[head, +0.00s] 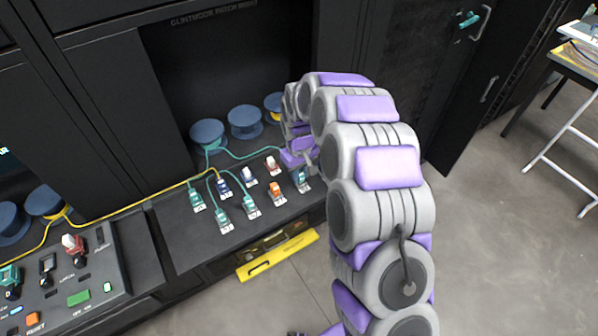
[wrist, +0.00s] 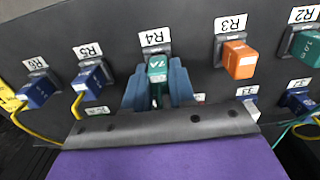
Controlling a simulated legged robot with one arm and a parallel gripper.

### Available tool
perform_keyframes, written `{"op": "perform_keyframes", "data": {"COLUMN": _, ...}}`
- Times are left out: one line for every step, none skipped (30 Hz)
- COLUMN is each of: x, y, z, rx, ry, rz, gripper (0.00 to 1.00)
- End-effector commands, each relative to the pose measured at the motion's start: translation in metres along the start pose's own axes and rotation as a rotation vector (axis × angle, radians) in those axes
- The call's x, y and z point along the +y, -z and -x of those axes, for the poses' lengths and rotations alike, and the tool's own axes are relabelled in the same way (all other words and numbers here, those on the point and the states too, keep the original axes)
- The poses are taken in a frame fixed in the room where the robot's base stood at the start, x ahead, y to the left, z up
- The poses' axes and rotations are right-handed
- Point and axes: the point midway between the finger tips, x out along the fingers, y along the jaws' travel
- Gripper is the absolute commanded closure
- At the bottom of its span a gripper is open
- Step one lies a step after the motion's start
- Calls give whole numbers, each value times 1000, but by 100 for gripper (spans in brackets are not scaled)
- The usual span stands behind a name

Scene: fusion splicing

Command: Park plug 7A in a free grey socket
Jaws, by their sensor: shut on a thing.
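Plug 7A (wrist: 158,70) is teal with a white 7A mark. My gripper (wrist: 158,88) is shut on it, with a blue-grey finger on each side. The plug is lined up at the grey socket marked R4 (wrist: 155,48). I cannot tell how deep it sits in it. In the head view my gripper (head: 302,165) is over the right end of the plug panel, and the plug there (head: 303,184) is partly hidden by it.
An orange plug (wrist: 239,58) is in R3, a teal plug (wrist: 308,46) in R2, and blue plugs in R5 (wrist: 91,78) and R6 (wrist: 36,90). A second row lies close behind my gripper, partly hidden. Blue spools (head: 245,120) stand behind the panel (head: 185,240).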

Motion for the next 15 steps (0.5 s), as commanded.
{"op": "perform_keyframes", "data": {"x": 0, "y": 0, "z": -1, "rx": 0, "ry": 0, "rz": -1, "gripper": 100}}
{"op": "perform_keyframes", "data": {"x": 1, "y": 0, "z": -1, "rx": 0, "ry": 1, "rz": -1, "gripper": 100}}
{"op": "perform_keyframes", "data": {"x": 1, "y": 0, "z": -2, "rx": 0, "ry": 1, "rz": -1, "gripper": 100}}
{"op": "perform_keyframes", "data": {"x": 1, "y": 0, "z": -3, "rx": 0, "ry": 1, "rz": -1, "gripper": 100}}
{"op": "perform_keyframes", "data": {"x": 1, "y": 0, "z": -3, "rx": 0, "ry": 1, "rz": -1, "gripper": 100}}
{"op": "perform_keyframes", "data": {"x": 1, "y": 0, "z": -4, "rx": 0, "ry": 1, "rz": -1, "gripper": 100}}
{"op": "perform_keyframes", "data": {"x": 1, "y": 0, "z": -4, "rx": 0, "ry": 1, "rz": -1, "gripper": 100}}
{"op": "perform_keyframes", "data": {"x": 1, "y": 0, "z": -5, "rx": 0, "ry": 0, "rz": -1, "gripper": 100}}
{"op": "perform_keyframes", "data": {"x": 1, "y": 0, "z": -6, "rx": 0, "ry": 0, "rz": -1, "gripper": 100}}
{"op": "perform_keyframes", "data": {"x": 1, "y": 0, "z": -5, "rx": 0, "ry": 0, "rz": 0, "gripper": 100}}
{"op": "perform_keyframes", "data": {"x": 1, "y": 0, "z": -5, "rx": 0, "ry": 0, "rz": 0, "gripper": 100}}
{"op": "perform_keyframes", "data": {"x": 1, "y": 0, "z": -5, "rx": 0, "ry": 0, "rz": 0, "gripper": 74}}
{"op": "perform_keyframes", "data": {"x": 1, "y": 0, "z": -5, "rx": 0, "ry": 0, "rz": 0, "gripper": 72}}
{"op": "perform_keyframes", "data": {"x": 0, "y": 0, "z": -5, "rx": 0, "ry": 0, "rz": 0, "gripper": 69}}
{"op": "perform_keyframes", "data": {"x": 0, "y": 0, "z": -5, "rx": 0, "ry": 0, "rz": 0, "gripper": 65}}
